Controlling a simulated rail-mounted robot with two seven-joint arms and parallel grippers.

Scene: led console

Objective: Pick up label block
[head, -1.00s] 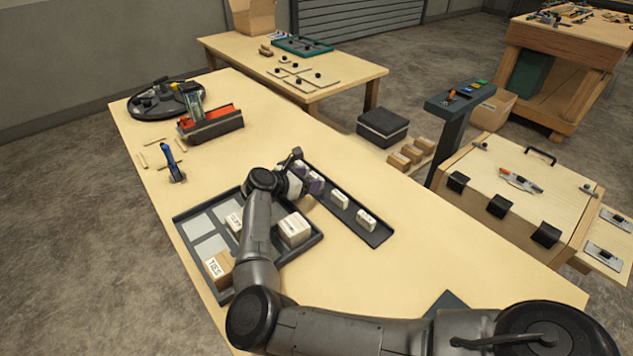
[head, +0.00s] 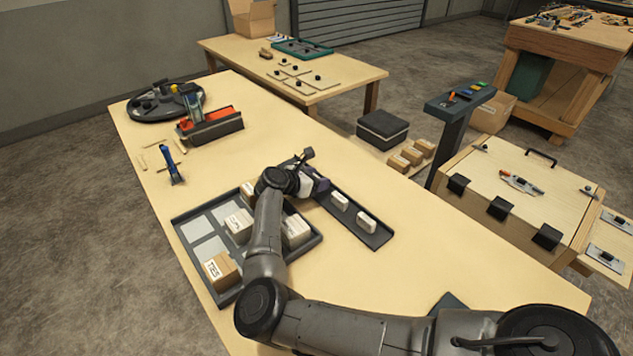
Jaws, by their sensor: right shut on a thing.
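My right gripper (head: 316,182) is over the upper end of the narrow dark tray (head: 378,240), seen from behind its wrist. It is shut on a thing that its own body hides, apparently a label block. Two small white label blocks, a nearer one (head: 367,222) and a farther one (head: 340,201), stand in the narrow tray, apart from the gripper. My left gripper is out of view.
A dark compartment tray (head: 203,250) holds several boxes, including a tan box (head: 219,269) with a printed label. My right arm crosses it. A blue tool (head: 174,168) and a red-topped holder (head: 210,125) stand farther back.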

